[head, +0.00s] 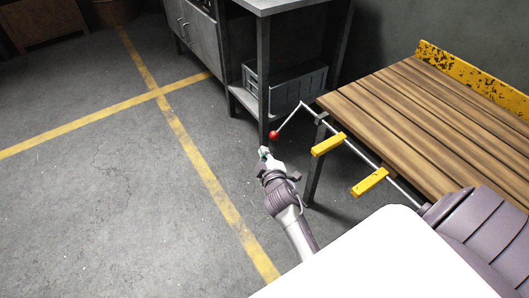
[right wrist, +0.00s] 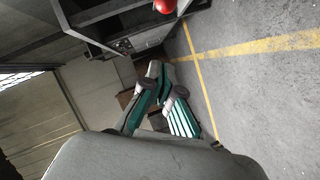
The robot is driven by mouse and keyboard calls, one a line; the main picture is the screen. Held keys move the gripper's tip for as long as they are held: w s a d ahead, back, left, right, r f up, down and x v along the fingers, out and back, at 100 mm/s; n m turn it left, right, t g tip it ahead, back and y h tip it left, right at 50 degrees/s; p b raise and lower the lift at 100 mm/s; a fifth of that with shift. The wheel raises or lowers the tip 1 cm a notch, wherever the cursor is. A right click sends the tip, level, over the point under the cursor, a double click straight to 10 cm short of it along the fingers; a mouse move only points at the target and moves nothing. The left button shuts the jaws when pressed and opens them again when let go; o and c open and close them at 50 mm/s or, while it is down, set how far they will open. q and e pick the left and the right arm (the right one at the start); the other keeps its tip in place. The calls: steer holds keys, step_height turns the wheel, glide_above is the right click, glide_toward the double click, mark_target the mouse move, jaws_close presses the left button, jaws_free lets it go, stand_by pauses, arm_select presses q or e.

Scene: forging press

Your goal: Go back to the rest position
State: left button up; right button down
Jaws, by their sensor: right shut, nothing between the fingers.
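My right gripper (head: 264,153) is over open floor in the head view, left of the slatted wooden bench and just below a red ball knob (head: 274,134). The knob is the end of a thin bent metal lever (head: 290,118) at the bench's near corner. The gripper is shut and empty, apart from the knob in the picture. In the right wrist view its green-padded fingers (right wrist: 167,88) show at the middle, and the red knob (right wrist: 165,5) shows at the top edge. My left gripper is not in view.
The wooden bench (head: 420,105) has two yellow blocks (head: 328,144) on a rod along its near side. A grey metal workbench (head: 215,45) with a crate (head: 290,90) on its lower shelf stands behind. The grey floor with yellow lines (head: 190,145) is clear at left.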

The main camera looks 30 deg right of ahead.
steer(key=shift+f, duration=0.1)
stand_by(0.3)
steer(key=s+a+f+m+g+y, duration=0.2)
steer(key=s+a+f+g, duration=0.15)
steer(key=s+f, duration=0.6)
steer(key=s+a+f+m+g+y, duration=0.1)
steer(key=s+a+f+g, duration=0.25)
steer(key=s+f, duration=0.55)
steer(key=s+a+f+m+g+y, duration=0.25)
steer(key=s+f+g, duration=0.35)
steer(key=s, duration=0.5)
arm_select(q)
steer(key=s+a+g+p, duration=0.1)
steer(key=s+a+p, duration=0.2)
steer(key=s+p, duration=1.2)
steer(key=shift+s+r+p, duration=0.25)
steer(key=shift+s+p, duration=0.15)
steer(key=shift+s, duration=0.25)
arm_select(e)
steer(key=s+d, duration=0.2)
steer(key=s, duration=1.5)
steer(key=shift+s+f, duration=0.3)
steer(key=shift+f, duration=0.15)
steer(key=shift+h, duration=0.25)
